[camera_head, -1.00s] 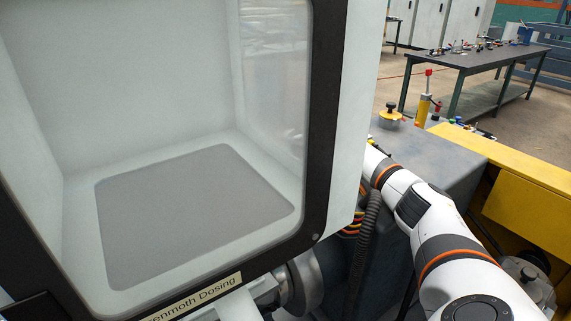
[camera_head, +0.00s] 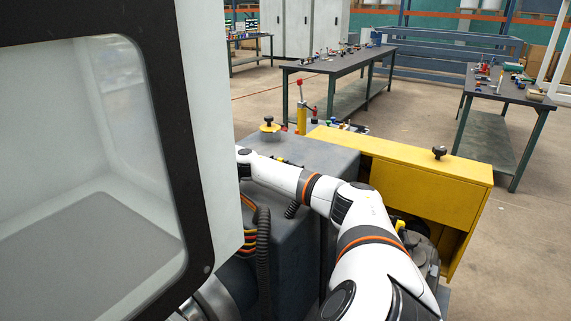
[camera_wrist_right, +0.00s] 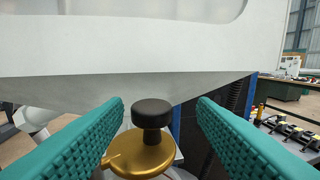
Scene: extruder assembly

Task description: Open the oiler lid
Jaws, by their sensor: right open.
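In the right wrist view, a round brass-yellow lid (camera_wrist_right: 140,157) with a black knob (camera_wrist_right: 152,108) on top lies straight ahead. My right gripper (camera_wrist_right: 160,103) is open, with its teal ribbed fingers on either side of the knob and visible gaps to it. In the head view my right arm reaches behind the white machine housing, which hides the gripper. A yellow lid with a black knob (camera_head: 269,127) shows beyond the arm there; I cannot tell whether it is the same one. My left gripper is not in view.
The white windowed housing (camera_head: 222,150) fills the left of the head view, and its lower edge hangs close above the knob in the wrist view. A yellow cover (camera_head: 420,185) stands to the right, with a yellow cylinder (camera_head: 301,118) beyond. Worktables (camera_head: 340,66) stand farther back.

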